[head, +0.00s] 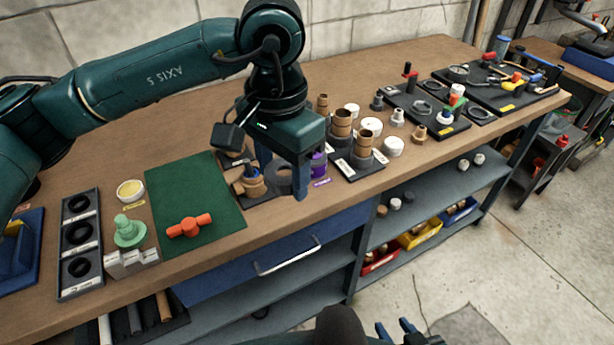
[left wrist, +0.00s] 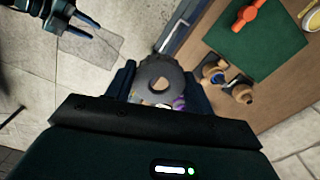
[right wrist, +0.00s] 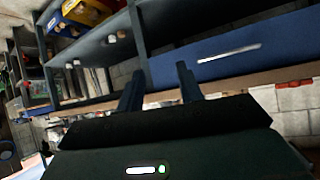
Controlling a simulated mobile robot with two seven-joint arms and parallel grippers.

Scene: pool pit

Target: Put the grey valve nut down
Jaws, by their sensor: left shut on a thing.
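The grey valve nut (head: 284,181) is a thick dark grey ring between the fingers of my left gripper (head: 282,180). In the left wrist view the nut (left wrist: 160,78) fills the gap between both fingers (left wrist: 158,88), its round hole showing. It is near the front edge of the workbench (head: 225,262), beside a brass-and-blue valve part (head: 249,182) and a purple can (head: 318,165). Whether its underside touches anything is hidden. My right gripper (head: 396,329) is open and empty, low in front of the bench; its fingers (right wrist: 158,85) stand apart in the right wrist view.
A green mat (head: 180,170) with an orange handle (head: 189,226) lies to the left. Brass fittings (head: 341,124) and white caps (head: 393,146) crowd the right. A black tray with rings (head: 66,270) is at far left. A blue drawer (head: 285,262) is below the bench edge.

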